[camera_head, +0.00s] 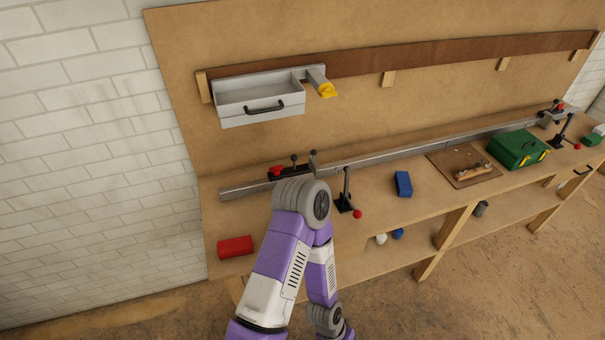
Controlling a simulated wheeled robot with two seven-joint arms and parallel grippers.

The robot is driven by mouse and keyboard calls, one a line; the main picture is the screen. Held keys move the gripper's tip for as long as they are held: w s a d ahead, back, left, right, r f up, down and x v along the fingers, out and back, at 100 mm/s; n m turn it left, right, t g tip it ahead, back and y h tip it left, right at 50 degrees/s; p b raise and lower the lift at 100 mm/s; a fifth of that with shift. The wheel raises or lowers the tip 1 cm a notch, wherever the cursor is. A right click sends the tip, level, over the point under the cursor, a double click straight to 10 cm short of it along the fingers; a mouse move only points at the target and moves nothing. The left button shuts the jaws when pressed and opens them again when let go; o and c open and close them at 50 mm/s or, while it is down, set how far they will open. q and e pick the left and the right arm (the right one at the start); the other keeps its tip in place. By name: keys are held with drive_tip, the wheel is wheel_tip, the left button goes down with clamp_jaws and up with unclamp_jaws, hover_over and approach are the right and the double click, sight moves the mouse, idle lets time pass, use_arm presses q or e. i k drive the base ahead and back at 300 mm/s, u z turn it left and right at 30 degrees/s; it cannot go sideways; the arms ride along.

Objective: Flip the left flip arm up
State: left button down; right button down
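A clamp-like fixture that appears to be the left flip arm (346,193) stands on the bench in front of the long grey rail (420,152). It has a dark base and an upright post, and a red ball (357,214) sits low at its front right. A similar fixture (561,135) with a red ball stands far right. One purple and white arm of mine rises from the bottom and bends just left of the left fixture. Its grey joint hides part of the bench and rail. Neither gripper shows, and I cannot tell whether the arm touches anything.
A red block (236,247) lies at the bench's left end. A blue box (403,184), a brown board (452,174) and a green case (517,149) lie to the right. A grey drawer (258,99) hangs on the back panel. Bench space between the blue box and left fixture is clear.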

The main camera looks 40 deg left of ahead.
sight(313, 164)
drive_tip(key=z, duration=0.55)
drive_tip(key=k, duration=0.15)
drive_tip(key=u, duration=1.35)
